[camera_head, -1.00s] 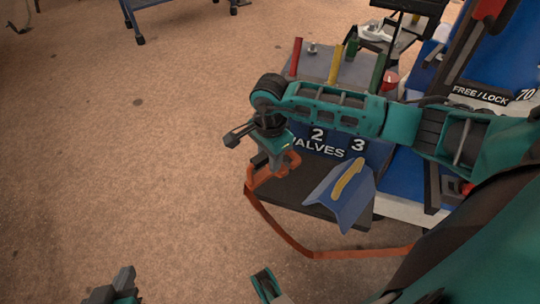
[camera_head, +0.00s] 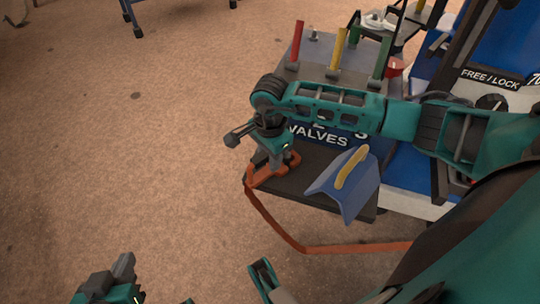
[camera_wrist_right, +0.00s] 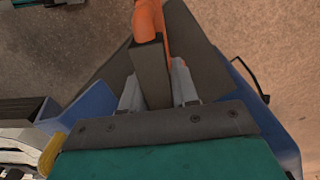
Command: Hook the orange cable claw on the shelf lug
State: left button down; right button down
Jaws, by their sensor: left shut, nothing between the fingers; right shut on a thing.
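The orange claw (camera_head: 270,174) is at my right gripper (camera_head: 274,160), at the left end of the dark shelf (camera_head: 300,186). My right gripper points down and is shut on it. In the right wrist view a dark block (camera_wrist_right: 152,75) sits between the fingers, with orange (camera_wrist_right: 149,20) beyond it. The orange cable (camera_head: 287,235) hangs from the claw below the shelf and runs to the right. I cannot make out the lug, or whether the claw touches it. My left gripper (camera_head: 112,285) is shut and empty at the bottom left, partly cut off and away from the shelf.
A blue angled piece with a yellow handle (camera_head: 350,168) is on the shelf, right of the claw. Behind are the valves box (camera_head: 338,75) with red, yellow and green levers and a FREE/LOCK panel (camera_head: 490,78). Brown floor (camera_head: 130,160) on the left is clear.

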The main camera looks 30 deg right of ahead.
jog(key=c, duration=1)
grip_release()
jog(key=shift+o, duration=1.1)
pick_arm(q)
jog(key=p, duration=0.2)
jog(key=a+r+p, duration=0.1)
jog(key=shift+s+a+r+y+p, duration=0.15)
jog(key=shift+s+r+y+p, duration=0.15)
jog(key=shift+p, duration=0.1)
pick_arm(e)
notch_tip(320, 180, up, 13)
